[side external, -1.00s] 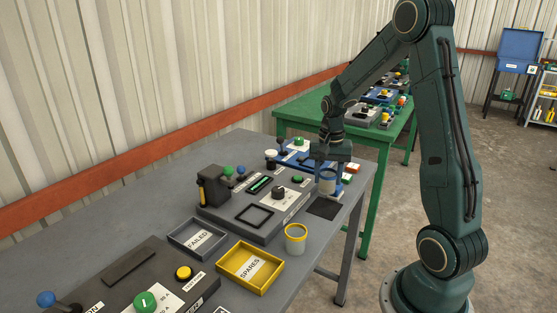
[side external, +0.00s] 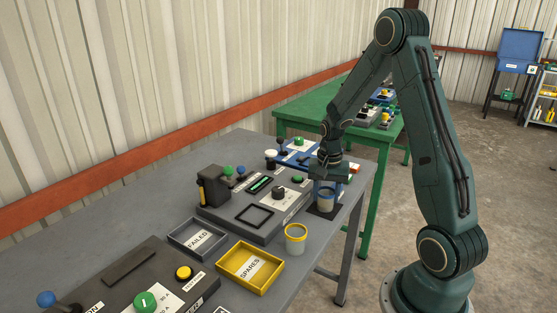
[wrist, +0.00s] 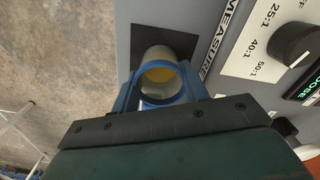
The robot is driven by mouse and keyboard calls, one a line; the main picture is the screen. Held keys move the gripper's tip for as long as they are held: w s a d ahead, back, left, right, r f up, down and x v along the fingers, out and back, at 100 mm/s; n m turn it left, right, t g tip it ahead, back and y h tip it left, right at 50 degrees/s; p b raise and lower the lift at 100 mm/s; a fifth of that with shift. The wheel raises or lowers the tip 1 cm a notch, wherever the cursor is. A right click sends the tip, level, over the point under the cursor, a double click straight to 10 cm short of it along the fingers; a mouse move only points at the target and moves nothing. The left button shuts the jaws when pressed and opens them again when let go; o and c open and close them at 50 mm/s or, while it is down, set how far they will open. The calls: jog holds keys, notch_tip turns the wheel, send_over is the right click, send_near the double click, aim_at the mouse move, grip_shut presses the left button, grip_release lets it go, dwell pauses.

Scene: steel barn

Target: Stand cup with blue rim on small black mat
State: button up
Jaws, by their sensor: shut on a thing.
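The cup with blue rim (side external: 326,201) is pale grey and upright between the fingers of my gripper (side external: 326,188). It is over the small black mat (side external: 318,213), whose edges show around its base in the side view. I cannot tell whether its base touches the mat or is slightly above it. In the wrist view the cup (wrist: 160,68) is between the blue fingers, its mouth toward the camera and a yellowish inside showing. Part of the black mat (wrist: 186,40) shows beyond it. My gripper is shut on the cup.
A grey control panel (side external: 245,212) stands left of the mat. A yellow-rimmed cup (side external: 295,240) stands nearer on the grey table, beside the yellow SPARES tray (side external: 226,269). The grey FAILED tray (side external: 180,236) is farther left. The table's edge is close to the mat's right.

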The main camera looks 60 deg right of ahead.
jog(key=shift+f, duration=0.15)
jog(key=o, duration=1)
notch_tip(320, 180, up, 12)
jog(key=shift+r, duration=0.2)
dwell(0.7)
